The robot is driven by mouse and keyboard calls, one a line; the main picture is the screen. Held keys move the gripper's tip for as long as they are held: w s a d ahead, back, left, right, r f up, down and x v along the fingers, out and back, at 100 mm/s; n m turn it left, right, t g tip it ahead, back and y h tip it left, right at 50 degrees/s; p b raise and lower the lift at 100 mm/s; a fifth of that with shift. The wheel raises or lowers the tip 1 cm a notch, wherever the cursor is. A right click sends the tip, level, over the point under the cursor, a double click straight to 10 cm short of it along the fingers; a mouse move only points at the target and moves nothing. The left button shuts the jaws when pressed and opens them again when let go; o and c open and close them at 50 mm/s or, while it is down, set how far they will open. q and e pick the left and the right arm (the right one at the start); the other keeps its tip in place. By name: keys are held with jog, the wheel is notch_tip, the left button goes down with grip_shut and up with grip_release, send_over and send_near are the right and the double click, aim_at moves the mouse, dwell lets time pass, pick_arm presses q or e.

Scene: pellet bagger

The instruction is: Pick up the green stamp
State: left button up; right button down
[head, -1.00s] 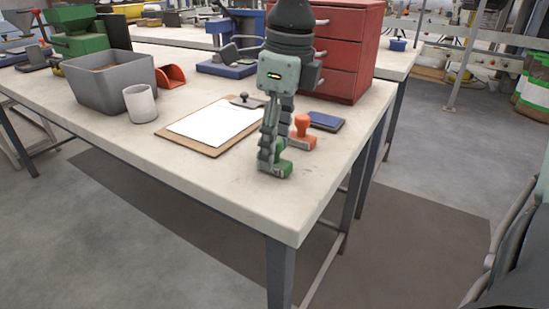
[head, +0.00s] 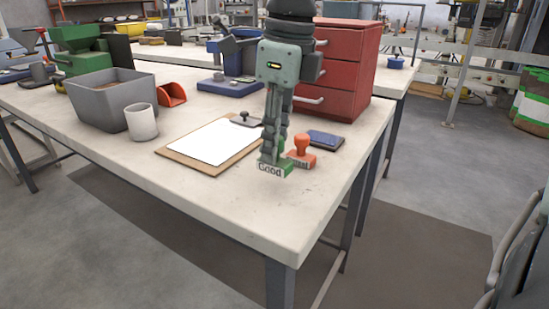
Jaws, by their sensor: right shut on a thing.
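The green stamp (head: 285,169) has a white label reading "Good" facing me. It is near the right front part of the table, just left of the orange stamp. My right gripper (head: 272,157) points down from above and is shut on the green stamp, its fingers hiding most of the handle. I cannot tell whether the stamp's base touches the table. My left gripper is not in view.
An orange stamp (head: 303,145) stands close on the right, with a dark blue pad (head: 326,138) behind it. A clipboard (head: 180,155) lies to the left. A red drawer cabinet (head: 348,60) stands behind. The table's front right (head: 290,220) is clear.

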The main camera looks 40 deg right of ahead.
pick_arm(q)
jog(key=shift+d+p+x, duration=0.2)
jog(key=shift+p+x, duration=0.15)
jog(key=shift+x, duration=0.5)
pick_arm(e)
notch_tip(320, 180, up, 14)
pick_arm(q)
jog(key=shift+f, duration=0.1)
